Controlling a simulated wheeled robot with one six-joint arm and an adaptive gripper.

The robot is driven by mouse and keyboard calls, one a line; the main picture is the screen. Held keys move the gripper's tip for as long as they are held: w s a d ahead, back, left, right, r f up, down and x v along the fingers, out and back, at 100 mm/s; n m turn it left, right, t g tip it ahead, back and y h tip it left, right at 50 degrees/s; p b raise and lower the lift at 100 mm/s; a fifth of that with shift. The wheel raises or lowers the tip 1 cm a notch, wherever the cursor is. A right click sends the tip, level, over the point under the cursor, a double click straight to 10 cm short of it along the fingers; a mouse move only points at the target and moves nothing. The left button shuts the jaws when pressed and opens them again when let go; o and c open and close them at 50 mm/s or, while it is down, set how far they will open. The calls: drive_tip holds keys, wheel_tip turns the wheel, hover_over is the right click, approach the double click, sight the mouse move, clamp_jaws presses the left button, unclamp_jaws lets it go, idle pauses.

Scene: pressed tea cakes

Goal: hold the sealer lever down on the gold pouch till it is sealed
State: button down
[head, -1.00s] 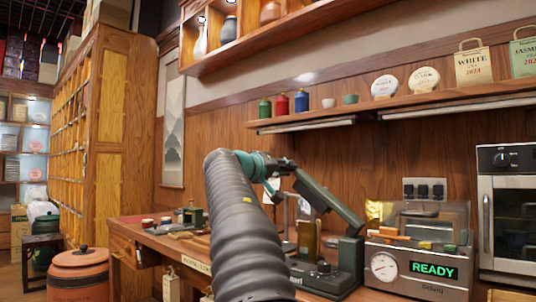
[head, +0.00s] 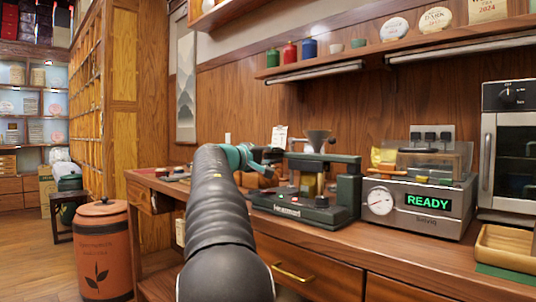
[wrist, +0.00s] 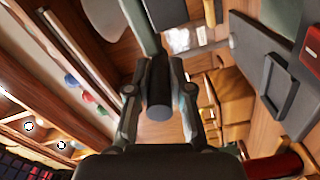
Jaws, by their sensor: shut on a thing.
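The dark green sealer (head: 305,207) stands on the wooden counter in the head view. Its lever (head: 325,158) lies about level over the base. The gold pouch (head: 312,184) shows under the lever, partly hidden by the sealer's parts; I cannot tell whether the lever presses on it. My gripper (head: 268,156) is at the lever's free end, on the left. In the wrist view my gripper (wrist: 160,100) is shut around the dark round lever handle (wrist: 159,85).
Right of the sealer stands a metal machine (head: 415,208) with a gauge and a green READY display. A small oven (head: 509,150) and a wooden tray (head: 508,247) are farther right. A shelf (head: 400,62) with tins and tea cakes runs above. A terracotta bin (head: 103,250) stands on the floor.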

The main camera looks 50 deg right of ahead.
drive_tip(key=shift+f, duration=0.45)
drive_tip(key=c, duration=1.1)
unclamp_jaws()
drive_tip(key=shift+o, duration=0.2)
drive_tip(key=shift+s+r, duration=0.1)
drive_tip(key=shift+r, duration=0.05)
drive_tip(key=shift+a+r, duration=0.1)
drive_tip(key=w+a, duration=0.2)
drive_tip(key=a, duration=0.9)
drive_tip(key=shift+w+a, duration=0.15)
drive_tip(key=shift+a, duration=0.15)
